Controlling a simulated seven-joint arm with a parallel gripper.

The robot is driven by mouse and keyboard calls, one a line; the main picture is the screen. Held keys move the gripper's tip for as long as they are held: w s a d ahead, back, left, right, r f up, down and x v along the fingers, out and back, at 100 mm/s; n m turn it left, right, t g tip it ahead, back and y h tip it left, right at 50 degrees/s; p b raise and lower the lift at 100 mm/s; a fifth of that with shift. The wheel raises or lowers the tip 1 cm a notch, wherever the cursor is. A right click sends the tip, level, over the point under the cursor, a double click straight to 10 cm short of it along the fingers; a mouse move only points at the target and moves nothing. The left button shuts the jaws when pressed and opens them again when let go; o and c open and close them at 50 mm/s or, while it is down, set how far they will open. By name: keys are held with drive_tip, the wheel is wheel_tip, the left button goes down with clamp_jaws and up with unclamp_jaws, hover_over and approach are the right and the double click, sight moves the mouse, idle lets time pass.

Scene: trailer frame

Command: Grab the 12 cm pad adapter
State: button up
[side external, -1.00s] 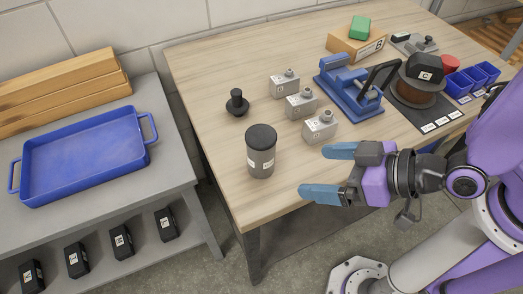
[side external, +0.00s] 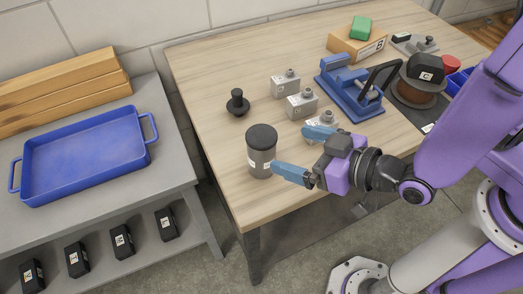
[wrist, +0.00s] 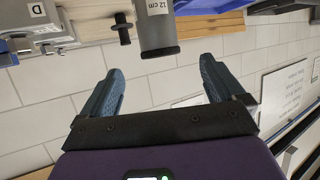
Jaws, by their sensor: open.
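The 12 cm pad adapter (side external: 261,158) is a grey upright cylinder with a black top and white labels, standing near the table's front left corner. In the wrist view a dark grey cylinder labelled "12 cm" (wrist: 157,35) hangs in from the top edge, ahead of the fingers and roughly centred between them. My gripper (side external: 304,152) is open and empty, just right of the adapter, with its blue fingers pointing left at it. In the wrist view the open gripper (wrist: 161,62) shows a clear gap between its fingertips.
Several grey metal blocks, such as this one (side external: 301,104), stand behind the gripper; the nearest is partly hidden by a finger. A small black knobbed piece (side external: 237,103) stands behind the adapter. A blue clamp fixture (side external: 350,92) is farther right. A blue tray (side external: 85,165) lies on the left bench.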

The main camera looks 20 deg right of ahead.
sight(254, 139)
drive_tip(key=x, duration=1.1)
drive_tip(key=shift+w+a+f, duration=0.1)
drive_tip(key=shift+w+f, duration=0.05)
drive_tip(key=shift+f, duration=0.25)
drive_tip(key=shift+r, duration=0.1)
clamp_jaws()
